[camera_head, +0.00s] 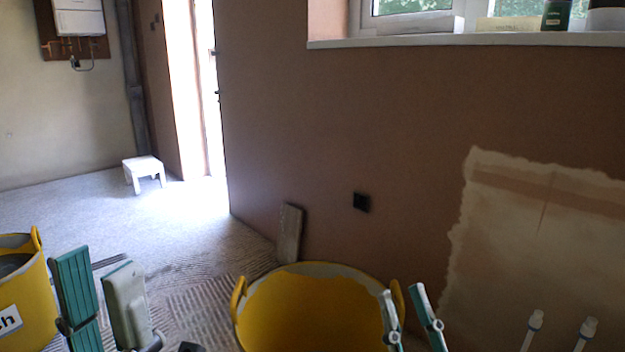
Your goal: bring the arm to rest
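My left gripper (97,268) is at the lower left, its two teal-padded fingers pointing up and standing apart. Only floor shows between them, so it is open and empty. It appears between a yellow bucket at the left edge and a larger yellow tub. My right gripper (403,294) is at the bottom, right of centre, in front of the right rim of the yellow tub (290,310). Its slim fingers are apart with nothing between them. Most of both arms lies outside the picture.
The yellow bucket (22,310) is cut by the left edge. A board (289,234) leans on the brown plaster wall (330,130), near a black socket (361,202). Two white pipe ends (534,322) stand lower right. A white stool (143,167) stands on open floor near the bright doorway.

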